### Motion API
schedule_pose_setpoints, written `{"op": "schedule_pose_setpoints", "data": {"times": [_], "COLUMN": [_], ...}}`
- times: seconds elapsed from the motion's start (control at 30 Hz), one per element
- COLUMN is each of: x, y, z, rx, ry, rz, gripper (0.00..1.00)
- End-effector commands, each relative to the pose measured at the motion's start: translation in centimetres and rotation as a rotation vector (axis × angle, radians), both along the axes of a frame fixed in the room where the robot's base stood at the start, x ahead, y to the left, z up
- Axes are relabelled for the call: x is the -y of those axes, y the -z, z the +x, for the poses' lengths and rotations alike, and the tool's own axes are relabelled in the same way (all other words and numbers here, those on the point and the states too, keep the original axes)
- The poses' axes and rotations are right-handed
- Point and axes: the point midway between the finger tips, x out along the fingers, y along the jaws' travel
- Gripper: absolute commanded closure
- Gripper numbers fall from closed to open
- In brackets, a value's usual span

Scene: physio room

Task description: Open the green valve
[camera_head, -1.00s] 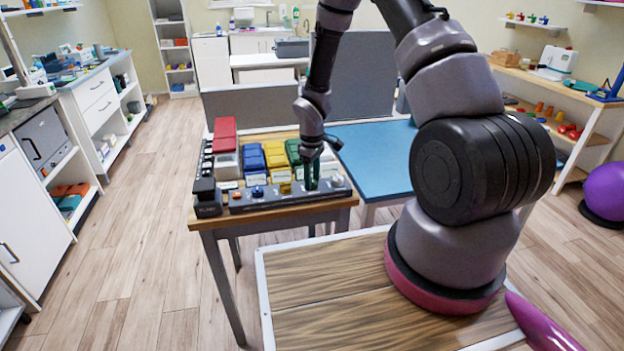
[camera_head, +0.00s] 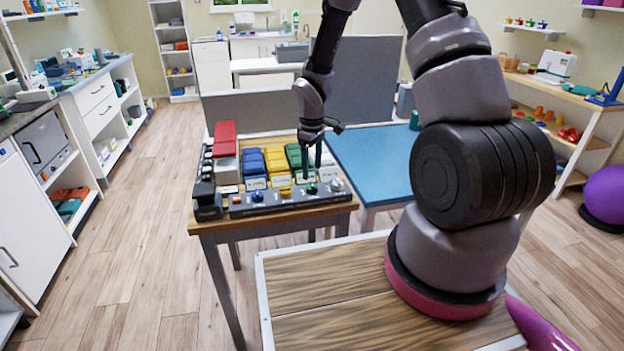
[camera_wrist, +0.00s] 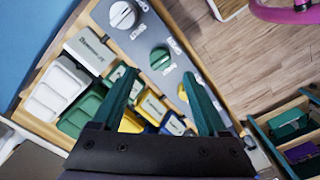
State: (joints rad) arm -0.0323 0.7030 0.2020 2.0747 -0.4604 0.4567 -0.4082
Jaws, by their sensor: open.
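The green valve is a small round green knob (camera_head: 311,189) on the grey front panel of the table-top unit, between a yellow knob and a white knob. The wrist view shows it from above (camera_wrist: 160,59), just beyond the fingertips and between their lines. My gripper (camera_head: 312,170) is above the panel, pointing down, its two green fingers apart with nothing between them. In the wrist view the gripper (camera_wrist: 160,75) is wide open. Its fingers seem clear of the green knob. I cannot tell the exact turn of the knob.
The white knob (camera_head: 336,185) sits right of the green one; the yellow (camera_head: 285,192) and blue (camera_head: 257,195) knobs sit left. Red, blue, yellow and green blocks stand behind the panel. A blue-topped table (camera_head: 370,160) adjoins on the right. Grey screens (camera_head: 365,80) rise behind.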

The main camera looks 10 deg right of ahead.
Motion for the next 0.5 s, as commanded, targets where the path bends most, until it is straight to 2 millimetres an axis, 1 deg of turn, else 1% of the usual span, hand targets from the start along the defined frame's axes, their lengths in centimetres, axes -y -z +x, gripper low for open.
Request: {"op": "schedule_pose_setpoints", "data": {"times": [0.03, 0.1, 0.2, 0.33, 0.5], "x": [0.0, 0.0, 0.0, 0.0, 0.0], "y": [-1.1, -2.3, -3.5, -4.4, -4.5], "z": [0.1, 0.1, 0.1, 0.0, 0.0], "rx": [0.004, 0.004, 0.003, 0.001, 0.000], "ry": [0.001, 0.001, 0.000, 0.000, -0.001], "rz": [0.001, 0.001, 0.000, 0.001, 0.000], "gripper": [0.24, 0.24, 0.24, 0.24, 0.24]}}
